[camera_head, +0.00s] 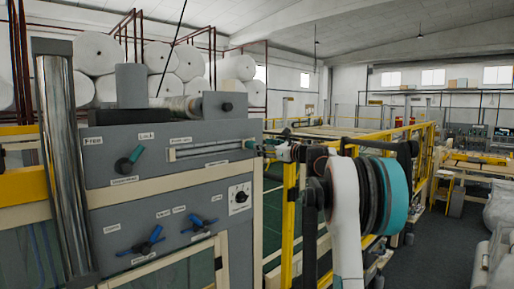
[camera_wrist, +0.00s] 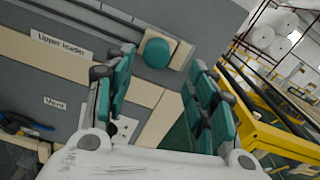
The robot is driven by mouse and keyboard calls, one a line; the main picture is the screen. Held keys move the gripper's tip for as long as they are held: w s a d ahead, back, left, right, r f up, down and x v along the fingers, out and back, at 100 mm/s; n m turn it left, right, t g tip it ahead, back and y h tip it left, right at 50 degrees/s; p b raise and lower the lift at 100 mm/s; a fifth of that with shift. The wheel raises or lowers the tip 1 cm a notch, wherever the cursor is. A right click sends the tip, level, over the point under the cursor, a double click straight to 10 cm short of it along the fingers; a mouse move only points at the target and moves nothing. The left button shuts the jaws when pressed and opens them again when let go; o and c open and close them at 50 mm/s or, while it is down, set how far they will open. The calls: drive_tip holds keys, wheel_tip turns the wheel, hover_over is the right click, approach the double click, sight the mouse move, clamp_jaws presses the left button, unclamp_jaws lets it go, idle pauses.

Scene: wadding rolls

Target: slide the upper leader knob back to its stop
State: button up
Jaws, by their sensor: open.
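The upper leader knob (camera_wrist: 157,53) is a round teal knob on a pale slider block, at the right end of its slot beside the "Upper leader" label (camera_wrist: 60,44). In the head view the knob (camera_head: 250,144) is small, at the right end of the slot (camera_head: 210,149) on the grey control panel (camera_head: 100,185). My gripper (camera_wrist: 161,62) is open, with one teal-padded finger on each side of the knob in the wrist view. Contact cannot be told.
A teal rotary knob (camera_head: 128,161) sits left of the slot. Blue-handled valves (camera_head: 145,240) and a white dial (camera_head: 240,197) are lower on the panel. A steel roller (camera_head: 63,160) stands at left. Yellow railings (camera_head: 289,220) run right of the panel.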

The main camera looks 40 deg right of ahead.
drive_tip(key=s, duration=0.4)
drive_tip(key=shift+s+d, duration=0.15)
drive_tip(key=shift+s, duration=0.25)
drive_tip(key=shift+f, duration=0.1)
